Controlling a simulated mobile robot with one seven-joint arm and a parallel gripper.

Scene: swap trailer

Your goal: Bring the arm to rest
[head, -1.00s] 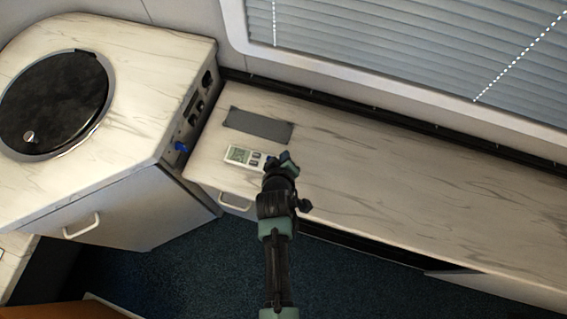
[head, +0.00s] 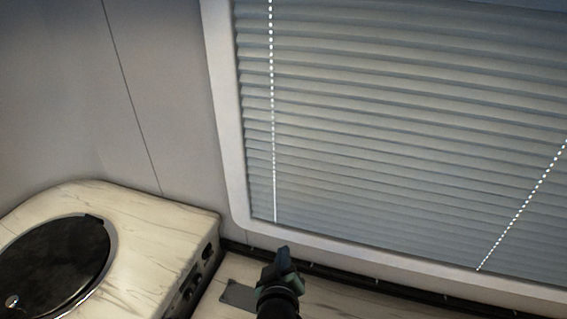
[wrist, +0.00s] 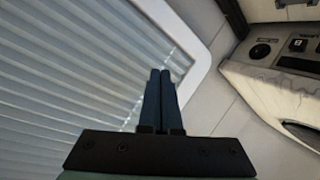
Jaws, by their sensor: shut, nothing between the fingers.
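My gripper (head: 281,262) shows at the bottom middle of the head view, raised in front of the low marble-look counter (head: 345,300) and below the window blind. In the wrist view its two dark fingers (wrist: 160,72) lie side by side, shut with nothing between them. They point toward the blind and the pale window frame. The fingers hold no object.
A window with a slatted blind (head: 400,140) fills the upper right. At lower left stands a raised marble-look unit (head: 150,235) with a round black lid (head: 55,265) and side sockets. A grey mat (head: 238,294) lies on the counter, partly cut off.

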